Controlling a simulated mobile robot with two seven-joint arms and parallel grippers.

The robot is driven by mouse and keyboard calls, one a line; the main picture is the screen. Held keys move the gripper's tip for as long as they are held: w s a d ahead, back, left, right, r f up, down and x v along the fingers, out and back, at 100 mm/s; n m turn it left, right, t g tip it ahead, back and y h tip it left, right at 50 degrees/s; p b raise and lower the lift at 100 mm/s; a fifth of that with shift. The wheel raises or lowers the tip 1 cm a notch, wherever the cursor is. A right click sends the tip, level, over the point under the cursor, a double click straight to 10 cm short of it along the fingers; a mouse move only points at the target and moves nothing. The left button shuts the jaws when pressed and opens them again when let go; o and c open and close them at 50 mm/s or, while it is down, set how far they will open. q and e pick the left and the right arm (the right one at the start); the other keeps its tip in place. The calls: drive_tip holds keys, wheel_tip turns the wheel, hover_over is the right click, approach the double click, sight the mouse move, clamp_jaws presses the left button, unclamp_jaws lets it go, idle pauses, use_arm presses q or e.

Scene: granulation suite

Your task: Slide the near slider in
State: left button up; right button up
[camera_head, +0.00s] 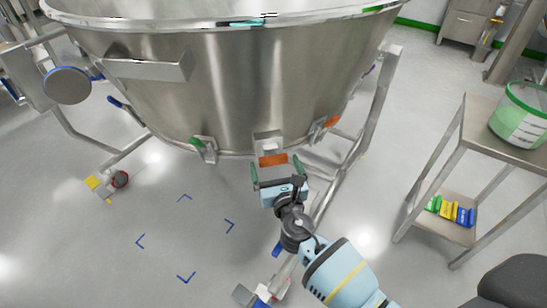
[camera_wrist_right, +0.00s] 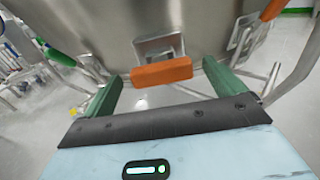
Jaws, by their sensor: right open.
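The near slider shows as an orange block (camera_head: 273,160) on a metal bracket (camera_head: 267,141) low on the front of the steel vessel (camera_head: 240,85). In the right wrist view the orange block (camera_wrist_right: 162,73) sits just beyond and between the fingertips, under its bracket (camera_wrist_right: 158,46). My right gripper (camera_head: 269,170) is open, with its green fingers apart on either side of the block; its fingers also show in the right wrist view (camera_wrist_right: 161,88). I cannot tell whether they touch the block. My left gripper is not in view.
Another orange part (camera_head: 332,121) sits on the vessel's right side and a green-handled one (camera_head: 205,148) on its left. Steel frame legs (camera_head: 376,97) surround the vessel. A steel table (camera_head: 473,113) with a tub (camera_head: 521,114) stands right.

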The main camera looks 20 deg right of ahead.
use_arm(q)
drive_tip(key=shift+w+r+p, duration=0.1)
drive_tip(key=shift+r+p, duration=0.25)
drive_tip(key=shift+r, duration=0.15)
use_arm(e)
drive_tip(key=shift+s+a, duration=0.15)
drive_tip(key=shift+s, duration=0.95)
drive_tip(key=shift+s+a, duration=0.1)
drive_tip(key=shift+s, duration=1)
drive_tip(key=s+d+f+m+g+y+p, duration=0.2)
drive_tip(key=s+m+g+p, duration=0.5)
drive_tip(key=s+m+p, duration=1.45)
use_arm(q)
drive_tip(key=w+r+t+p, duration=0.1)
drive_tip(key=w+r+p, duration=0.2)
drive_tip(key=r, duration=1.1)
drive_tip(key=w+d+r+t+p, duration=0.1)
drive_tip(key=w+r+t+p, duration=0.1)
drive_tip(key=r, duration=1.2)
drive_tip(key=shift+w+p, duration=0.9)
drive_tip(key=shift+p, duration=0.25)
use_arm(e)
drive_tip(key=s+r+m+g+y, duration=0.1)
drive_tip(key=s+r+m, duration=0.4)
drive_tip(key=s, duration=0.6)
drive_tip(key=s+r+m+g+y, duration=0.1)
drive_tip(key=s+r+m, duration=0.5)
drive_tip(key=s, duration=0.5)
wheel_tip(320, 180, up, 2)
drive_tip(key=shift+s+r, duration=0.25)
